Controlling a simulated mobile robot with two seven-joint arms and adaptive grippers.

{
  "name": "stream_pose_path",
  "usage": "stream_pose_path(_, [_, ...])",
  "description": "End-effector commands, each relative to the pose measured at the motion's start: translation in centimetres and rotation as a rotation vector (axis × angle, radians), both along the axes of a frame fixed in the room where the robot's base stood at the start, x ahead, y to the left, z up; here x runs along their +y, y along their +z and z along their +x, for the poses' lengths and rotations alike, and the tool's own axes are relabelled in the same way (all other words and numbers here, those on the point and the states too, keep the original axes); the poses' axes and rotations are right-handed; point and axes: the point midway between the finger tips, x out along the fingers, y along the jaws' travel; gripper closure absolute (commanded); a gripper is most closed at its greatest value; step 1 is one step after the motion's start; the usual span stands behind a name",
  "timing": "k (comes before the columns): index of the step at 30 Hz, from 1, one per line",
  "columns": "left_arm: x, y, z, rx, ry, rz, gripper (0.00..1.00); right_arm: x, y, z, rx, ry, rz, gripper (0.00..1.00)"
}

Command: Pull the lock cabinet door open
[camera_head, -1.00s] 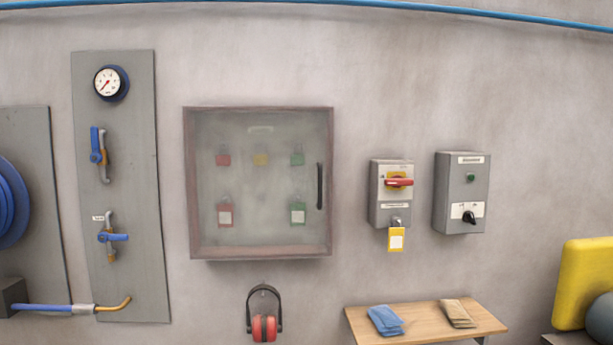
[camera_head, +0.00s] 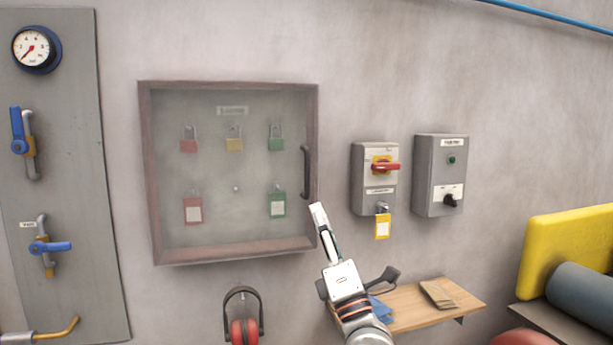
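The lock cabinet (camera_head: 147,175) hangs on the wall left of centre, its clear-fronted door shut. A dark vertical handle (camera_head: 306,172) is on the door's right side. Padlocks and tags in red, yellow and green show behind the pane.
Right of the cabinet are a switch box with a red handle (camera_head: 374,178) and a grey control box (camera_head: 440,175). Below are red ear defenders (camera_head: 243,330) and a wooden shelf (camera_head: 410,307). A valve panel (camera_head: 75,200) is at the left.

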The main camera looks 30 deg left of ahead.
Motion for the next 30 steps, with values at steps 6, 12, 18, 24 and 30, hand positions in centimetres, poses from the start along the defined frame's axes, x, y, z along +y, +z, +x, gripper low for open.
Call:
stream_pose_path(6, [4.0,6.6,0.9,-0.315,-0.11,-0.544,0.75,-0.1,-0.1,0.0,0.0,0.0,-0.001,0.6])
stream_pose_path(12, [3.3,9.6,2.8,-0.452,-0.236,-0.908,0.75,-0.2,-0.1,0.0,0.0,0.0,-0.004,0.6])
stream_pose_path(18, [2.1,10.8,3.8,-0.49,-0.3,-1.062,0.75,-0.2,-0.1,0.1,-0.001,0.0,-0.003,0.6])
stream_pose_path(24, [3.8,10.9,4.8,-0.493,-0.303,-1.076,0.75,-0.2,0.2,0.1,-0.002,0.0,-0.003,0.6])
stream_pose_path(30, [6.6,10.9,6.3,-0.492,-0.302,-1.074,0.75,-0.2,0.6,0.2,-0.005,0.0,-0.003,0.6])
